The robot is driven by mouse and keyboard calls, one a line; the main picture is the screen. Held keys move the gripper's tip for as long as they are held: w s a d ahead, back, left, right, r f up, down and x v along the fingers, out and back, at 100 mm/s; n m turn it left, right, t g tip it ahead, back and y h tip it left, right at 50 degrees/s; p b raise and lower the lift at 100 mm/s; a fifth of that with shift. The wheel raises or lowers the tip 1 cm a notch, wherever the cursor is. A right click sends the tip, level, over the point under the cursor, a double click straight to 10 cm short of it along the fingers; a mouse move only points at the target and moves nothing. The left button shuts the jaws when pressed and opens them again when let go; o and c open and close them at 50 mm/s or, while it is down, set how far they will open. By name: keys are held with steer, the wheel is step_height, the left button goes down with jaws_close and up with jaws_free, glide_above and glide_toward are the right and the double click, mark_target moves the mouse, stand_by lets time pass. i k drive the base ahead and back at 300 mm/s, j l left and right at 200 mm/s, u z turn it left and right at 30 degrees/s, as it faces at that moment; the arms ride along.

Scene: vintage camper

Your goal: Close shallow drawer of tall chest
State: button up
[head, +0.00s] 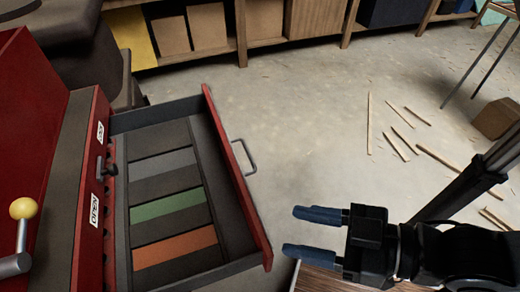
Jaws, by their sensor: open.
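A shallow drawer (240,170) with a red front is pulled out to the right from the red tall chest (92,190) at the left in the head view. The drawer has dark walls, a grey metal handle (245,157) on its front, and green, grey and orange strips on its floor. My gripper (312,232) is at the lower right with its blue-tipped fingers apart and empty. It points left toward the drawer front, with a visible gap between them. It is nearer the camera than the handle.
Low wooden shelves with boxes (210,26) line the back. Thin wooden sticks (388,130) lie scattered on the concrete floor at the right. A wooden surface (318,280) lies below my gripper. A lever with a yellow knob (23,208) is at the far left. The floor behind the drawer is clear.

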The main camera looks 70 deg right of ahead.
mark_target(181, 214)
steer(key=k+l+z, duration=0.1)
steer(key=k+l, duration=0.15)
steer(key=l, duration=0.15)
steer(key=k+l, duration=0.2)
steer(key=l, duration=0.2)
steer(key=k+j+z, duration=0.35)
steer(key=k+j, duration=0.05)
steer(key=j, duration=0.15)
